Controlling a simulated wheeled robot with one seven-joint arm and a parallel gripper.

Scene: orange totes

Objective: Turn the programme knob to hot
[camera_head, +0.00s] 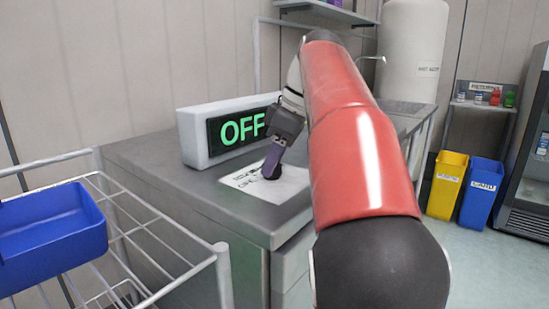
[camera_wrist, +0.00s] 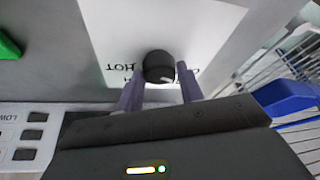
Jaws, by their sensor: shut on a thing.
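The programme knob (camera_wrist: 158,64) is a small dark round knob with a light mark towards its lower right in the wrist view. It stands on a white label sheet (camera_wrist: 205,25) with upside-down lettering; HOT reads to the left of the knob, and the lettering on the right is partly hidden. My gripper (camera_wrist: 159,76) has its purple fingers on either side of the knob, shut on it. In the head view my gripper (camera_head: 273,160) points down at the white label sheet (camera_head: 290,183) on the grey counter. The display box (camera_head: 215,133) behind reads OFF in green.
A wire rack (camera_head: 222,262) with a blue bin (camera_head: 50,240) stands left of the grey counter (camera_head: 150,160). Yellow (camera_head: 447,185) and blue (camera_head: 481,193) bins stand at the right. A white tank (camera_head: 412,50) is behind. Floor at right is open.

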